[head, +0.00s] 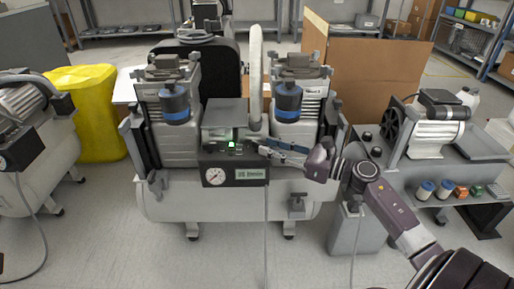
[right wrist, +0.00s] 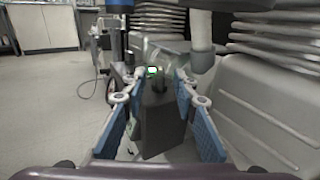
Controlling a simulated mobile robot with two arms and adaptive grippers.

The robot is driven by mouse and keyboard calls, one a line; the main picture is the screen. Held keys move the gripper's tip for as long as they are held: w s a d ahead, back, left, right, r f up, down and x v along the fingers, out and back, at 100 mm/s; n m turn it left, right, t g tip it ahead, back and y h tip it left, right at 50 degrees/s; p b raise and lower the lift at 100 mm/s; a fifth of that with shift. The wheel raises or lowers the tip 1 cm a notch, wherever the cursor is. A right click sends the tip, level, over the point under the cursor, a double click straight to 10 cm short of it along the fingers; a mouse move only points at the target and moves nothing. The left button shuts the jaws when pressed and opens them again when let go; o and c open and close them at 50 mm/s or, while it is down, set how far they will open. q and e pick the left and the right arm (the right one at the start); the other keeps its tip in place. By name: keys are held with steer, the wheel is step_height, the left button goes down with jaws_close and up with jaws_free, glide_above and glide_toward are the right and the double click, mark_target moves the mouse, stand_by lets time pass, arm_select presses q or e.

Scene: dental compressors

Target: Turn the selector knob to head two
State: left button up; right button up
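The twin-head compressor (head: 240,195) stands in the middle of the head view. Its dark control box (head: 234,168) carries a round gauge, a pale label and a small green-lit part on top. The box also shows in the right wrist view (right wrist: 160,125), with the green light (right wrist: 153,70) on its upper side. I cannot clearly make out the selector knob or its setting. My right gripper (head: 266,148) reaches in from the right to the box's upper right corner. In the right wrist view its blue-padded fingers (right wrist: 160,88) are spread, with the box showing between them and nothing visibly gripped.
A cardboard panel (head: 375,80) is behind. The floor in front is mostly clear.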

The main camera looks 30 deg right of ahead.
mark_target(259, 142)
steer(key=shift+b+x, duration=0.4)
steer(key=shift+x, duration=1.9)
jaws_close()
